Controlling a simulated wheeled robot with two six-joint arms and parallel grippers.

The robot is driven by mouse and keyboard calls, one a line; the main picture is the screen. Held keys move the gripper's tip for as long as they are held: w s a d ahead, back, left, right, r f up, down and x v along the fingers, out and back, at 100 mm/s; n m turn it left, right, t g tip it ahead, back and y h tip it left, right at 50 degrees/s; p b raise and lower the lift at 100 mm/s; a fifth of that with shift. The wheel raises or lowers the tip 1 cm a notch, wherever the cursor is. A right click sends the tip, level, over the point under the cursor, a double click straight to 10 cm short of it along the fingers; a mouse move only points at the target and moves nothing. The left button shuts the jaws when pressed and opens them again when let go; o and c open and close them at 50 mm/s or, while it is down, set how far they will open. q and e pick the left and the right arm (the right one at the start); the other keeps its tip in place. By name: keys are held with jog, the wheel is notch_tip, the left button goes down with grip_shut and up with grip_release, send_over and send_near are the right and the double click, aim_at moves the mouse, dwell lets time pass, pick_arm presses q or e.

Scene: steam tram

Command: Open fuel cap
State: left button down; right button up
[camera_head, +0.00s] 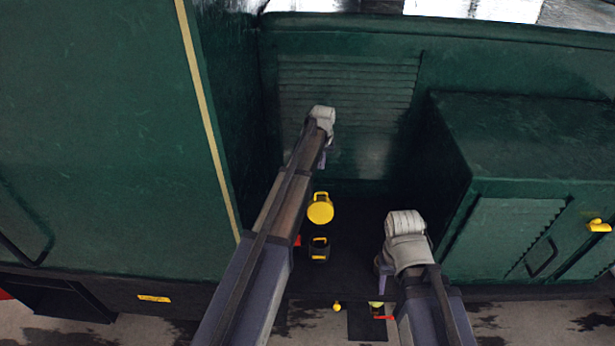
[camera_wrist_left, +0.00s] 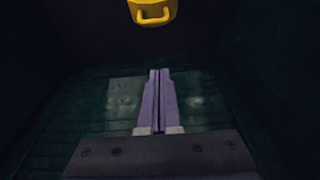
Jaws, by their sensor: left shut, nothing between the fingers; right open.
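The yellow round fuel cap (camera_head: 320,208) shows in the head view in the recess between the green bodies. Just below it is a dark filler neck (camera_head: 319,250) with a yellow part at its top; whether the two are joined I cannot tell. In the left wrist view the cap (camera_wrist_left: 152,11) is at the top edge, with its loop handle. My left gripper (camera_wrist_left: 160,100) is shut and empty, apart from the cap; in the head view its tip (camera_head: 322,160) is beyond the cap. My right gripper (camera_head: 383,272) is open, to the right of the filler, mostly hidden by its wrist.
A green louvred wall (camera_head: 345,95) closes the back of the recess. A green box (camera_head: 530,150) with a yellow handle (camera_head: 599,225) stands at right, and a large green panel (camera_head: 95,130) at left. Small red and yellow parts (camera_head: 337,306) show near the floor edge.

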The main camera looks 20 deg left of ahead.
pick_arm(q)
jog(key=f+b, duration=0.3)
jog(key=s+f+b, duration=0.1)
jog(key=f+b, duration=0.5)
jog(key=shift+s+d+f, duration=0.15)
jog(key=shift+s+d, duration=0.1)
jog(key=shift+s, duration=0.2)
jog(key=shift+w, duration=0.1)
